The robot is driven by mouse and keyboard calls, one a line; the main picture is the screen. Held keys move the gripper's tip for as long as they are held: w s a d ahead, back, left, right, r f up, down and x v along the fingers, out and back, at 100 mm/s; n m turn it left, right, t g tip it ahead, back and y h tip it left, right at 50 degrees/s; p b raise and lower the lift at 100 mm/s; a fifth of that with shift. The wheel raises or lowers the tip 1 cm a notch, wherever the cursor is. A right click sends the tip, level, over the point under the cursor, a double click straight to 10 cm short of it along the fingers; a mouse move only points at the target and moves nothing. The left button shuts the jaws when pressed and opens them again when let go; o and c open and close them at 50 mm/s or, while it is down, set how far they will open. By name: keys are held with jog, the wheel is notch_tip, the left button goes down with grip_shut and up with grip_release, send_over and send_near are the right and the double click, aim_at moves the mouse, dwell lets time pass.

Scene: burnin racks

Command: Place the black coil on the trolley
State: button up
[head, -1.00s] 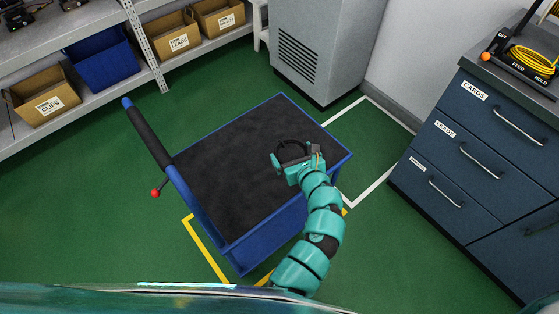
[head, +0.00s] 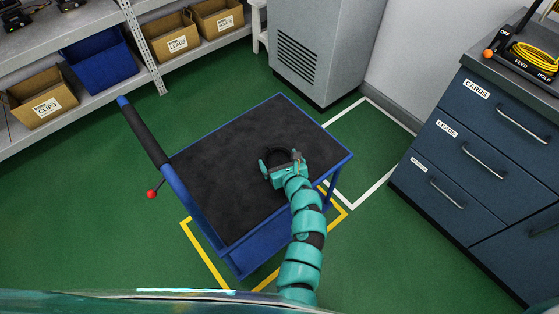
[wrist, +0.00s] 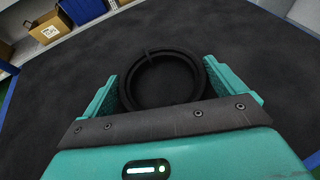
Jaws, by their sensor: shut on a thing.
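The black coil (wrist: 162,58) is between the two teal fingers of my gripper (wrist: 162,88) in the wrist view. The fingers press on its left and right sides, so my gripper is shut on it. In the head view the coil (head: 284,151) shows as a dark ring at my gripper (head: 279,163), over the trolley's black top. The trolley (head: 225,165) has a blue frame and a black handle on its left side. I cannot tell whether the coil touches the trolley top.
The trolley top around the coil is bare. A grey cabinet (head: 315,50) stands behind the trolley. A blue drawer unit (head: 470,160) with a yellow cable (head: 534,58) on top is at right. Shelves with labelled boxes (head: 44,100) are at left.

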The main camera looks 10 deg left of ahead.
jog(key=shift+f, duration=0.15)
jog(key=o, duration=0.6)
jog(key=shift+o, duration=0.2)
jog(key=shift+s+r, duration=0.1)
jog(key=shift+r, duration=0.15)
jog(key=shift+s+d+r, duration=0.1)
jog(key=shift+s+d, duration=0.05)
jog(key=shift+s, duration=0.1)
jog(key=p+v, duration=0.1)
jog(key=v, duration=1)
jog(key=shift+d, duration=0.15)
